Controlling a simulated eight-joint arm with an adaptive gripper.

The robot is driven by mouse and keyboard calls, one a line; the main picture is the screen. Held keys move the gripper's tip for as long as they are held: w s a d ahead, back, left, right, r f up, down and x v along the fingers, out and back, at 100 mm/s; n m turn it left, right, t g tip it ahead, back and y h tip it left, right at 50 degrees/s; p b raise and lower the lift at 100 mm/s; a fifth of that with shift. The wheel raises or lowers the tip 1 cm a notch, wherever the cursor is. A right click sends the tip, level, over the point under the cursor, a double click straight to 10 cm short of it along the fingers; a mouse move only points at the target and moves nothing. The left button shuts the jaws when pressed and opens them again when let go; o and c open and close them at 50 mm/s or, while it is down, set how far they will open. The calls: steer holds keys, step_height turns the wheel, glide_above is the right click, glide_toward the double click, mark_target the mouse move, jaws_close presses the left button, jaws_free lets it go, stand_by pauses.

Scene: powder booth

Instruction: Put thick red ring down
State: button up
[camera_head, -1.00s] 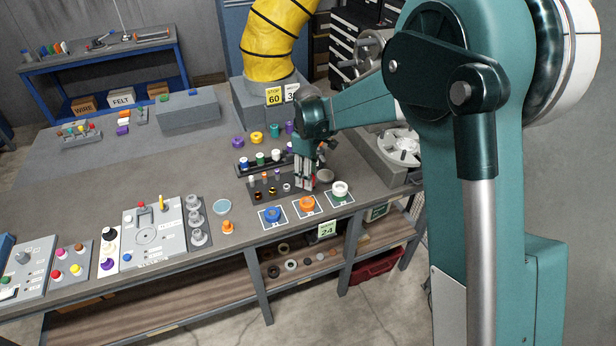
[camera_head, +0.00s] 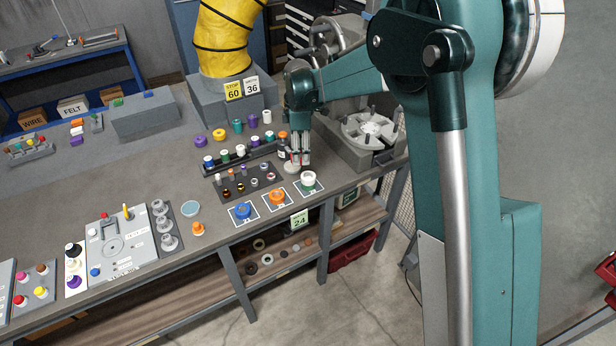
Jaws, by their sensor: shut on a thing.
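My gripper (camera_head: 300,166) points down close above the bench, just right of a dark tray (camera_head: 222,194) with small rings and pegs. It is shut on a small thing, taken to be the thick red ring. The ring itself is hidden by the fingers or too small to make out, so its colour and tilt cannot be told. A pale round disc (camera_head: 290,169) lies at the fingertips' left; I cannot tell whether they touch.
Blue (camera_head: 243,211), orange (camera_head: 277,196) and white-green (camera_head: 308,181) round parts sit on marked squares along the front edge. A dark rack (camera_head: 213,169) with coloured parts stands behind the tray. A grey machine with a round plate (camera_head: 368,129) is close right.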

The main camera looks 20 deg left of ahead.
steer(key=shift+n, duration=0.9)
steer(key=shift+w+d+r, duration=0.25)
steer(key=shift+w+d, duration=0.4)
steer(key=shift+d, duration=0.1)
steer(key=shift+w+d+r, duration=0.25)
steer(key=shift+w+d, duration=0.4)
steer(key=shift+d, duration=0.05)
step_height(320, 180, down, 6)
steer(key=shift+f, duration=0.15)
steer(key=shift+f, duration=0.1)
steer(key=shift+f, duration=1.75)
steer(key=shift+f, duration=0.15)
steer(key=o, duration=1)
